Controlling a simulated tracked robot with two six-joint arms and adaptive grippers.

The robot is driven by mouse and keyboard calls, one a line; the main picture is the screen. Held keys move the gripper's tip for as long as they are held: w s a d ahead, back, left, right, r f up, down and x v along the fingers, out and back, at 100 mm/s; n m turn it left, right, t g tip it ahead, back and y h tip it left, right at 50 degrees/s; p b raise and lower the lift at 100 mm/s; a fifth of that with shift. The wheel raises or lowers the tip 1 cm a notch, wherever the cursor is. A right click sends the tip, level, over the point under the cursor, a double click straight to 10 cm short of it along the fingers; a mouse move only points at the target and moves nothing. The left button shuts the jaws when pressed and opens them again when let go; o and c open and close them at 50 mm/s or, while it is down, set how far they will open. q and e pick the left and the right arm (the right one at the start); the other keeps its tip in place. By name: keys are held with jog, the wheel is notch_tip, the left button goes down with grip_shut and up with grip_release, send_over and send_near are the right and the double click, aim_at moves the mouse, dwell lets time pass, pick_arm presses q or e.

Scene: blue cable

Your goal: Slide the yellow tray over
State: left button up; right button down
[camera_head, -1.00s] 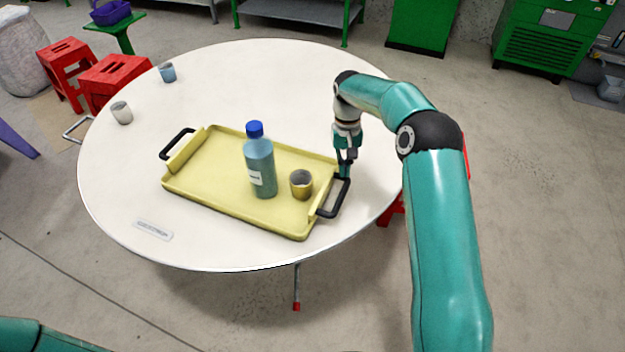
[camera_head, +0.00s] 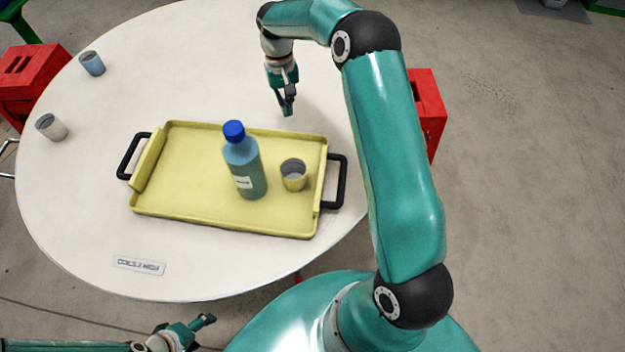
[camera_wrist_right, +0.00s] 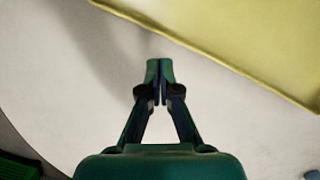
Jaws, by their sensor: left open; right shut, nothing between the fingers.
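The yellow tray (camera_head: 190,207) lies flat on the round white table, with a black handle at each end. A blue-capped bottle (camera_head: 243,165) and a yellow-grey cup (camera_head: 293,176) stand upright on it. My right gripper (camera_head: 287,111) is shut and empty, behind the tray's far edge and apart from it. In the right wrist view the closed fingertips (camera_wrist_right: 160,64) are over white tabletop, with the tray's edge (camera_wrist_right: 225,50) to the upper right. My left gripper (camera_head: 205,330) is open, low at the front, off the table and away from the tray.
The round white table (camera_head: 90,215) holds a blue cup (camera_head: 92,63) and a grey-white cup (camera_head: 51,127) at the left. A small label plate (camera_head: 139,265) lies near the front edge. Red stools (camera_head: 30,75) stand beside the table. The tabletop behind the tray is clear.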

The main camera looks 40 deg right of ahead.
aim_at(316, 195)
jog(key=s+a+p, duration=0.1)
jog(key=s+a, duration=0.2)
jog(key=s, duration=0.4)
jog(key=s+a+p, duration=0.1)
jog(key=s+a, duration=0.3)
jog(key=s, duration=0.3)
jog(key=s+a+p, duration=0.1)
jog(key=s+a, duration=0.2)
jog(key=s, duration=0.4)
jog(key=shift+a+r, duration=0.1)
jog(key=shift+a, duration=0.2)
jog(key=shift+s+a+f+p, duration=0.1)
jog(key=shift+s+f+p, duration=0.1)
jog(key=shift+p, duration=0.2)
jog(key=shift+w+f+b, duration=0.15)
jog(key=shift+f+b, duration=0.5)
jog(key=shift+f, duration=0.05)
jog(key=shift+s, duration=0.2)
jog(key=shift+f, duration=0.1)
jog(key=shift+w, duration=0.1)
